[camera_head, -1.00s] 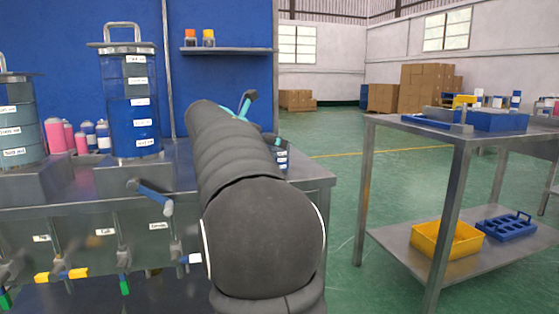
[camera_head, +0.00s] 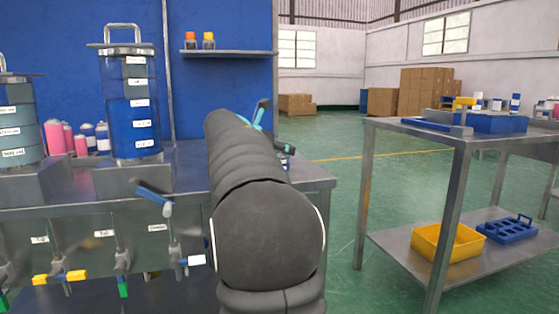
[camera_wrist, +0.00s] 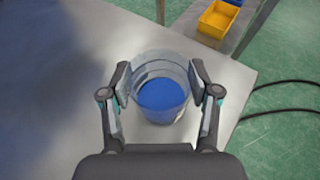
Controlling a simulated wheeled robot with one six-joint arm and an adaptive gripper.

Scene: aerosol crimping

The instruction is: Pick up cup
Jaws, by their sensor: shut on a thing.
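A clear cup (camera_wrist: 160,70) with blue liquid in its lower part shows in the wrist view, over the steel table top. My gripper (camera_wrist: 160,84) has a finger on each side of the cup, and its pads press against the cup's walls. The cup looks roughly upright. I cannot tell whether its base touches the table. In the head view my own arm covers the cup and most of the gripper; only a dark and teal part of the gripper (camera_head: 260,112) shows past it.
The steel table (camera_wrist: 60,60) ends at a corner near the cup. On it stand a tall blue-filled cylinder (camera_head: 130,115) and several pink cans (camera_head: 55,135). A second table (camera_head: 470,137) stands right, with a yellow bin (camera_head: 428,245) on its lower shelf. Green floor lies between.

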